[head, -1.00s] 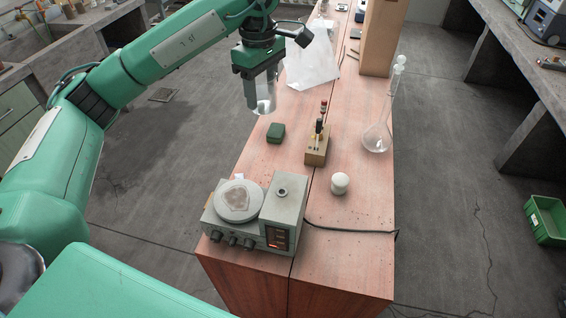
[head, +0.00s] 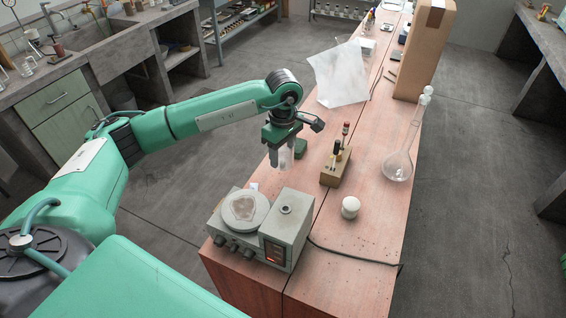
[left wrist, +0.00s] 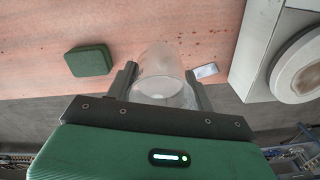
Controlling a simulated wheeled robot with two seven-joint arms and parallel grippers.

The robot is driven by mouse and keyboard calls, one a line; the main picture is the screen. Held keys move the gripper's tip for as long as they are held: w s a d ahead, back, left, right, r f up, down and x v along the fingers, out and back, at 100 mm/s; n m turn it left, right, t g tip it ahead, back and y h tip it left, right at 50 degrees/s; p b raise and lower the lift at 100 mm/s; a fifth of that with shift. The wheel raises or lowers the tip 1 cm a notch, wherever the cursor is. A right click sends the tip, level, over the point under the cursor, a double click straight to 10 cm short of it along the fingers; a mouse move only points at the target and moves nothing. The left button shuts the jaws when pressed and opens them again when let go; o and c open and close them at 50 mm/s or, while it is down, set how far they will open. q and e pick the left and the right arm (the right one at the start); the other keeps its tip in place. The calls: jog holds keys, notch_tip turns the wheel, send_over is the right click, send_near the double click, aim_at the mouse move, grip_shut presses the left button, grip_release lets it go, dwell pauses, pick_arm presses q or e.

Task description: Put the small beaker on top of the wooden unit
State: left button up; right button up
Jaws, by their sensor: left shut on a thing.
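My left gripper (head: 286,164) is shut on the small clear glass beaker (head: 287,155), which is upright between its fingers. The beaker also shows between the fingers in the left wrist view (left wrist: 161,68). In the head view it appears over the left side of the reddish wooden unit (head: 345,275), near the long edge. I cannot tell whether its base touches the top. My right gripper is not in view.
A small green box (head: 301,148) lies close to the beaker. A grey hotplate device (head: 286,232) stands at the near end. A wooden block with bottles (head: 336,172), a white-capped jar (head: 350,207) and a flask (head: 398,165) stand to the right.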

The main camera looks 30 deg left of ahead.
aim_at(283, 166)
pick_arm(q)
jog(key=shift+f, duration=1.1)
notch_tip(283, 166, down, 3)
jog(key=shift+f+p, duration=0.15)
jog(key=shift+p, duration=0.4)
jog(key=shift+f, duration=0.1)
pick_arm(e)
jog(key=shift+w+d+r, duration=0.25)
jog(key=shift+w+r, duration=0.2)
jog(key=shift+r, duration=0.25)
pick_arm(q)
jog(key=shift+f, duration=0.15)
jog(key=o, duration=1)
jog(key=shift+o, duration=0.2)
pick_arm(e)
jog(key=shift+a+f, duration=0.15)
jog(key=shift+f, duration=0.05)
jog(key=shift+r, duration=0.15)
